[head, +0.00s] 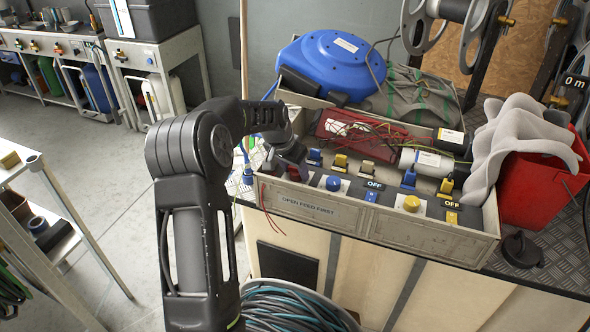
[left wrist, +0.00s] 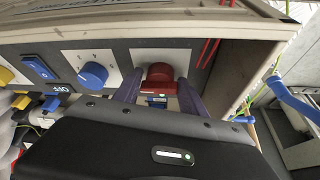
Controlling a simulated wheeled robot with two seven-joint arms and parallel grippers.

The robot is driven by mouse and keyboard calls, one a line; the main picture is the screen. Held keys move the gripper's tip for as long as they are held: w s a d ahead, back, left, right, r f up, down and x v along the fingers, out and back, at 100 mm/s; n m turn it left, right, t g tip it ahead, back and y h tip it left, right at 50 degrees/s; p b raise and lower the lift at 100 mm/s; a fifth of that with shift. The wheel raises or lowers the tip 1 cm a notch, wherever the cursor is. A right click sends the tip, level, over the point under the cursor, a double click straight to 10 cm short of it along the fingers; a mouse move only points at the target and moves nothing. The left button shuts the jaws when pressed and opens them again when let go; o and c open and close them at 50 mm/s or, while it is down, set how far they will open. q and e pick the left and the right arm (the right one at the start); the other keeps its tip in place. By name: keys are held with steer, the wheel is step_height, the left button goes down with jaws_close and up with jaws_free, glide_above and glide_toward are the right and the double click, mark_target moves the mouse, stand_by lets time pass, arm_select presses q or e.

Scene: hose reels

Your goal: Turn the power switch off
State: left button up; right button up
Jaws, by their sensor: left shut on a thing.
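A grey box (head: 322,212) with a front control panel stands on the workbench. My left gripper (head: 296,168) is at the panel's left end. In the left wrist view, the left gripper (left wrist: 160,84) has its two fingers on either side of a red knob (left wrist: 160,71) and is shut on it. The knob sits on a white plate; its lower part and label are partly hidden by the gripper. A blue dial (head: 333,183) and a yellow dial (head: 411,202) sit to its right, with OFF plates (head: 374,184) near them. My right gripper is not in view.
The box's rim reads OPEN FEED FIRST. Several blue and yellow valves (head: 340,162) line the panel's back. A blue hose reel (head: 334,62), loose red wires and a red bin (head: 535,195) stand around it. A coiled hose (head: 285,308) lies below in front.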

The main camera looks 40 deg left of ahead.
arm_select(q)
steer(key=shift+n, duration=0.3)
steer(key=n, duration=0.1)
steer(key=n+y, duration=0.1)
steer(key=n, duration=0.2)
steer(key=shift+w+d+y, duration=0.1)
steer(key=shift+d+y, duration=0.15)
steer(key=shift+y, duration=0.15)
steer(key=n+y, duration=0.1)
steer(key=n, duration=0.1)
steer(key=n+g, duration=0.1)
steer(key=n, duration=0.2)
steer(key=shift+w+d+r+n+g+y, duration=0.1)
steer(key=shift+w+n+g+y, duration=0.05)
steer(key=shift+n+g+y, duration=0.2)
steer(key=n+g, duration=0.1)
steer(key=n, duration=0.2)
steer(key=shift+w+n+y, duration=0.1)
steer(key=shift+n+y, duration=0.15)
steer(key=shift+y, duration=0.1)
steer(key=n+g+p, duration=0.1)
steer(key=n+g, duration=0.1)
steer(key=n, duration=0.2)
steer(key=shift+w, duration=0.1)
steer(key=o, duration=1.1)
steer(key=shift+d, duration=0.1)
steer(key=v, duration=0.7)
steer(key=shift+d+r, duration=0.15)
steer(key=shift+r, duration=0.15)
